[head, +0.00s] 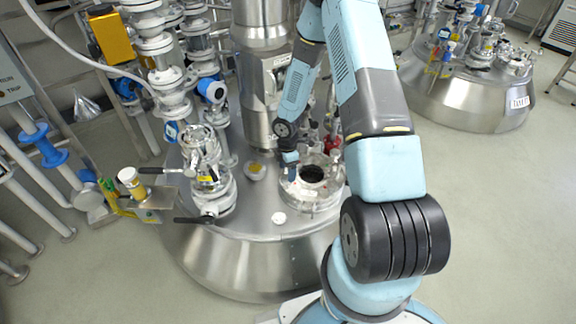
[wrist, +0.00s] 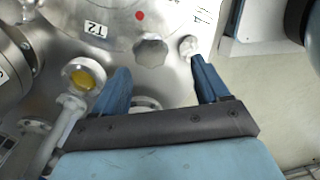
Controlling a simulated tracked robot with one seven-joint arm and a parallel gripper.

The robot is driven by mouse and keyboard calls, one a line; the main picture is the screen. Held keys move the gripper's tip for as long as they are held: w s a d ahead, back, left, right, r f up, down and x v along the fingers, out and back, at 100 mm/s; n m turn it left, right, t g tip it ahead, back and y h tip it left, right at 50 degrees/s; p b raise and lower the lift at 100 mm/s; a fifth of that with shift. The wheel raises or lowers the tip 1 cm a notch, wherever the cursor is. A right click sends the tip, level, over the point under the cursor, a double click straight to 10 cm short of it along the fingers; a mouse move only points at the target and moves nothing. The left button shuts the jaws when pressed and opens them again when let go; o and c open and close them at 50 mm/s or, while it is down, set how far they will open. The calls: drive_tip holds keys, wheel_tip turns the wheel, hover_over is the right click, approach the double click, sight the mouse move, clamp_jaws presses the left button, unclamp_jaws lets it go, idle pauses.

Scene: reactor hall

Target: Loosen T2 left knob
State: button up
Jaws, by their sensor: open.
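In the wrist view a T2 label (wrist: 97,29) sits on a shiny metal surface. Right of it, below a red dot (wrist: 140,16), is a lobed metal knob (wrist: 150,51); I cannot tell for sure that it is the left knob. A smaller round metal part (wrist: 188,46) sits to its right. My gripper (wrist: 162,67) is open, with its blue fingers apart. The lobed knob shows between and beyond the fingertips, and nothing is held. In the head view my gripper (head: 290,168) is low over the tank lid, beside a round flanged port (head: 325,197); the knob cannot be made out there.
A yellow sight glass (wrist: 84,78) stands left of my gripper. The steel tank (head: 225,262) carries glass fittings (head: 207,165) and a thick metal column (head: 262,85) close to my arm. A black handle (head: 195,220) sticks out at left.

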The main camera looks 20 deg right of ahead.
drive_tip(key=n, duration=0.4)
drive_tip(key=w+n, duration=0.1)
drive_tip(key=shift+d+r+n, duration=0.15)
drive_tip(key=shift+r+n, duration=0.2)
drive_tip(key=shift+n, duration=0.05)
drive_tip(key=shift+w+n+t, duration=0.1)
drive_tip(key=shift+n+t, duration=0.2)
drive_tip(key=shift+f, duration=0.15)
wheel_tip(320, 180, down, 2)
drive_tip(key=shift+f, duration=0.2)
drive_tip(key=shift+w+r+m, duration=0.1)
drive_tip(key=shift+w+m, duration=0.05)
drive_tip(key=shift+m, duration=0.25)
drive_tip(key=m, duration=0.2)
drive_tip(key=shift+m, duration=0.6)
drive_tip(key=shift+f, duration=2.95)
